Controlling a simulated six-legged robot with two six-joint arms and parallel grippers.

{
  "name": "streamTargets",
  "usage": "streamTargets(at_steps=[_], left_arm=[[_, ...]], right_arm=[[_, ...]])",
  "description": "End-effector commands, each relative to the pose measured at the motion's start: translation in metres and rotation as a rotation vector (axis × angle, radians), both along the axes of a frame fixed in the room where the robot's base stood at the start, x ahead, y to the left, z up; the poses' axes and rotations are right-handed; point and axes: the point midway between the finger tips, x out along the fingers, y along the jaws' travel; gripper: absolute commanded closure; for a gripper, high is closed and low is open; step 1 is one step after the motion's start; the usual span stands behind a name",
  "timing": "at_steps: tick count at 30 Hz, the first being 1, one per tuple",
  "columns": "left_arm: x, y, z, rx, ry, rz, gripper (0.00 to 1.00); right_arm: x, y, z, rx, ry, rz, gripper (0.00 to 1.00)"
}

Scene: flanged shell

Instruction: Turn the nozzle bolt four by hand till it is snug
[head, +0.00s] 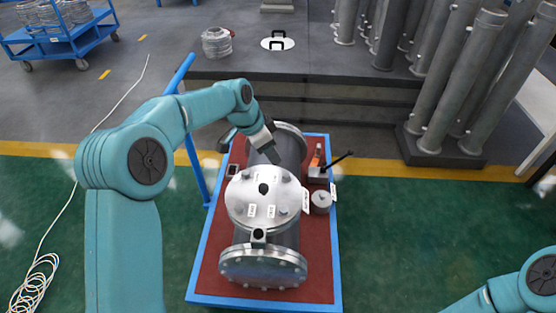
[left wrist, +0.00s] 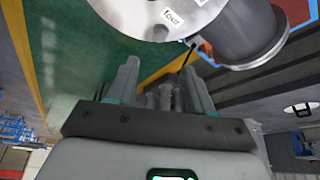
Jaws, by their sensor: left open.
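The flanged shell (head: 263,268) lies on a red-topped cart with a blue frame. Its round white nozzle cover (head: 262,207) faces up and carries several bolts and small white labels, too small to read, so I cannot tell which bolt is number four. The cover's edge also shows at the top of the left wrist view (left wrist: 150,14), with one label near its rim. My left gripper (head: 277,159) is open just beyond the cover's far edge in the head view. Its two fingers (left wrist: 163,80) show apart in the left wrist view. My right gripper is out of view.
On the cart right of the shell stand a small grey cylinder (head: 321,203) and a dark block with a black handle (head: 343,158). Tall grey pipes (head: 462,80) stand at the right. A blue trolley (head: 62,35) is far left.

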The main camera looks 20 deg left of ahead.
Motion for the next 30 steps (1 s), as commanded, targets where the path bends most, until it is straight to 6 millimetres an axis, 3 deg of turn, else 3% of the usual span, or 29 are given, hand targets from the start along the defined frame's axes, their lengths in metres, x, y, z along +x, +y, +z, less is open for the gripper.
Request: streamTargets(at_steps=[3,9,30], left_arm=[[-0.007,0.007,0.026,0.000,-0.001,0.000,0.49],[-0.013,0.013,0.046,0.000,-0.001,0.000,0.49],[-0.015,0.014,0.048,0.000,0.000,0.000,0.49]], right_arm=[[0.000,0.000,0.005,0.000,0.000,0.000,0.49],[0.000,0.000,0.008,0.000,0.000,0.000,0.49],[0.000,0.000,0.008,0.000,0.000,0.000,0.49]])
